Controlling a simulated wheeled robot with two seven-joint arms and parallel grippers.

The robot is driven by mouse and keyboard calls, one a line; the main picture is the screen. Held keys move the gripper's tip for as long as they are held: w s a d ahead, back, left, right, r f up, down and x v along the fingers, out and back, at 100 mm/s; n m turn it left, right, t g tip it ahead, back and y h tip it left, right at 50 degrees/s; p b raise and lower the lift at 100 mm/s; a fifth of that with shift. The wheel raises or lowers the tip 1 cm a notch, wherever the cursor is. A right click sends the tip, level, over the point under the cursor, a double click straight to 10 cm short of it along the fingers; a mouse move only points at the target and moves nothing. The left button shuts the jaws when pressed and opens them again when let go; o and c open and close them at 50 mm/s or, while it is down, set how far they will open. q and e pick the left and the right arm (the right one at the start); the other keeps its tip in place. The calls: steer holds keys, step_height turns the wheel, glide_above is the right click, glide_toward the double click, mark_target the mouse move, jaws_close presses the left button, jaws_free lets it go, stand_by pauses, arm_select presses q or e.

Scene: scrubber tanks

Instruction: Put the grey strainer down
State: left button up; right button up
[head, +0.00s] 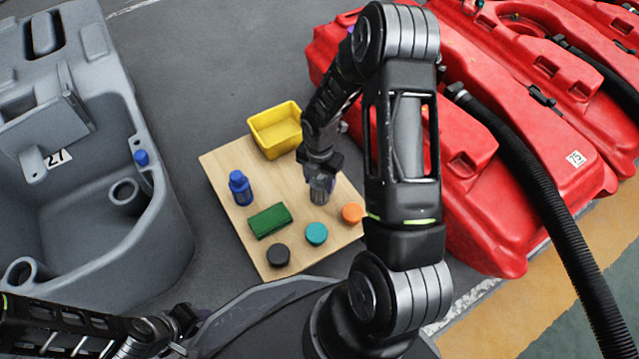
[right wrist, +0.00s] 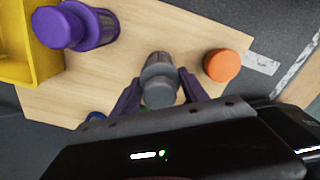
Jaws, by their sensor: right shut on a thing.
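The grey strainer (head: 321,190) is upright over the right part of the wooden board (head: 222,162). My right gripper (head: 320,175) is shut on it from above. In the right wrist view the strainer (right wrist: 159,82) sits between the two fingers (right wrist: 160,95), with its lower part hidden. I cannot tell whether its base touches the board or hangs just above it. My left gripper (head: 184,322) is low at the left near my base, away from the board; its finger opening is not clear.
A purple strainer-like part (right wrist: 75,27) is by the bin. Grey tank (head: 150,240) left, red tanks (head: 470,150) right.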

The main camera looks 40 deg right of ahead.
steer(key=shift+f, duration=0.15)
steer(key=shift+f, duration=0.15)
steer(key=o, duration=1.5)
steer(key=shift+o, duration=0.2)
step_height(320, 180, up, 12)
steer(key=p, duration=0.5)
steer(key=shift+r+p, duration=0.25)
steer(key=shift+p, duration=0.1)
steer(key=shift+a, duration=0.1)
